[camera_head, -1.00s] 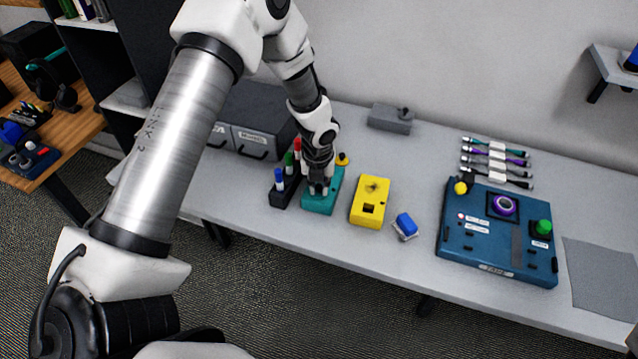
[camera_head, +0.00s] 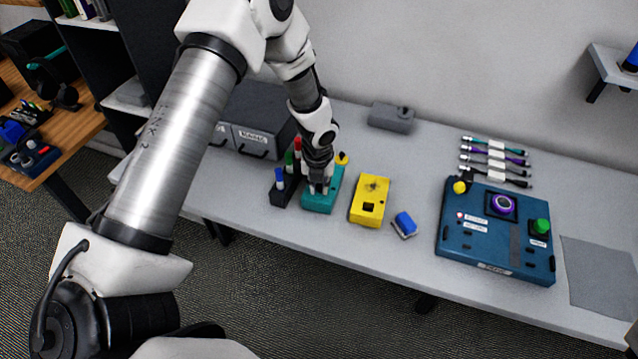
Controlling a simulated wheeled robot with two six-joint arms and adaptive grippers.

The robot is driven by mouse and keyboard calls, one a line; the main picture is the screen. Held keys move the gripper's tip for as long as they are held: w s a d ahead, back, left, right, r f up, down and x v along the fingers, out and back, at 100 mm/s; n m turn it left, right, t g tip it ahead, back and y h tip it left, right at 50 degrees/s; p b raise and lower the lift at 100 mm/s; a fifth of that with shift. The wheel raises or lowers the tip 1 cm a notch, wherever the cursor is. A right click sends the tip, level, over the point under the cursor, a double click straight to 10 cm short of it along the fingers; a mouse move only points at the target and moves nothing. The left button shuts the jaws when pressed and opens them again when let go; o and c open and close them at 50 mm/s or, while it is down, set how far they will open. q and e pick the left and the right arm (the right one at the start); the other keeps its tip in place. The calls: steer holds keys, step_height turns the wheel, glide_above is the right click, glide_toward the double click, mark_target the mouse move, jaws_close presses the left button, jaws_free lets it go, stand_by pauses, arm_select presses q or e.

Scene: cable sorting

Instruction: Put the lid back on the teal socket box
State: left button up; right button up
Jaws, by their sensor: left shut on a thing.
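The teal socket box (camera_head: 318,204) stands on the grey table, left of the yellow box. My left gripper (camera_head: 318,189) points down at the top of the teal box. It is shut on the lid, which is mostly hidden by the fingers. The lid is at the box top, but I cannot tell whether it is fully seated. My right gripper is not in view.
A dark rack with blue, green and red pieces (camera_head: 280,186) stands close on the left. The yellow box (camera_head: 367,211) and a blue piece (camera_head: 404,223) are to the right. A blue panel (camera_head: 480,254) and several cables (camera_head: 497,153) lie farther right.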

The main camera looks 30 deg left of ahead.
arm_select(q)
steer(key=o, duration=1.3)
step_height(320, 180, up, 7)
steer(key=p, duration=0.7)
steer(key=shift+p, duration=0.3)
jaws_close()
steer(key=shift+f, duration=0.2)
stand_by(0.4)
